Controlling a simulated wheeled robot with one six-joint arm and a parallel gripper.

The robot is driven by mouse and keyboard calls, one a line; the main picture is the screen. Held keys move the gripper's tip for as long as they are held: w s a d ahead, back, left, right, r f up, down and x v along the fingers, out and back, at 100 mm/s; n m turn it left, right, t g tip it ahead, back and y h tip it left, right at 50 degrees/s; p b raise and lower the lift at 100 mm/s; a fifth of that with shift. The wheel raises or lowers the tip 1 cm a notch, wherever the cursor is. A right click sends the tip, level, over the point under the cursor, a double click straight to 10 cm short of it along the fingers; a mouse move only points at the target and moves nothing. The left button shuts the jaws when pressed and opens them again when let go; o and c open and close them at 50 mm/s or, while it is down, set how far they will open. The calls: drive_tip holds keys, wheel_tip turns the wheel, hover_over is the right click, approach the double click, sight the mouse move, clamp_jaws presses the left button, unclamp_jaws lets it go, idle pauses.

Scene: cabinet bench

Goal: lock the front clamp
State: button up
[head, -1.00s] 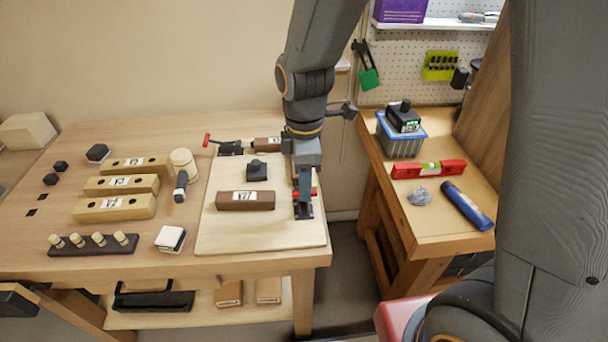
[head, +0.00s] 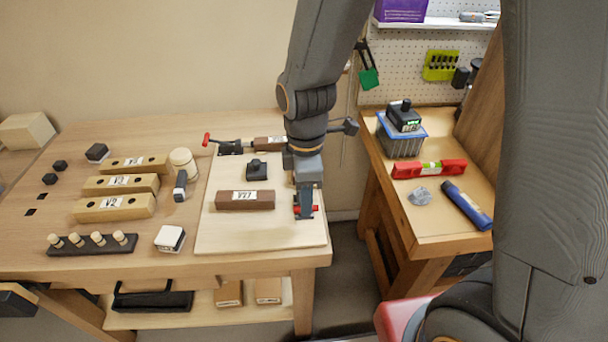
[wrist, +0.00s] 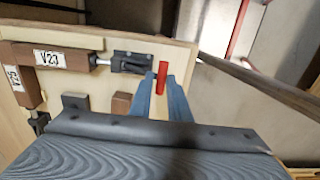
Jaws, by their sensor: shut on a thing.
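The front clamp (head: 304,217) is a dark toggle clamp with a red handle, near the right edge of the pale board. My gripper (head: 305,201) reaches down onto it and hides part of it. In the wrist view, the blue-grey fingers of my gripper (wrist: 163,82) are closed around the red handle (wrist: 162,69). The clamp's dark body (wrist: 130,61) lies just left of the handle there, in line with a brown block labelled V23 (wrist: 64,60). That brown block (head: 245,206) also shows in the head view, left of the clamp.
A second red-handled clamp (head: 230,148) stands at the board's back edge, beside another brown block (head: 268,143). A small black piece (head: 257,171) sits mid-board. Pale wooden blocks (head: 115,207) fill the bench's left. A gap separates the bench from the right-hand table (head: 440,225).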

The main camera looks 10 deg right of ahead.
drive_tip(key=shift+f, duration=0.15)
drive_tip(key=shift+s+f, duration=0.25)
drive_tip(key=shift+f, duration=0.1)
drive_tip(key=o, duration=0.6)
drive_tip(key=shift+o, duration=0.2)
drive_tip(key=shift+r, duration=0.1)
wheel_tip(320, 180, up, 7)
drive_tip(key=p, duration=0.6)
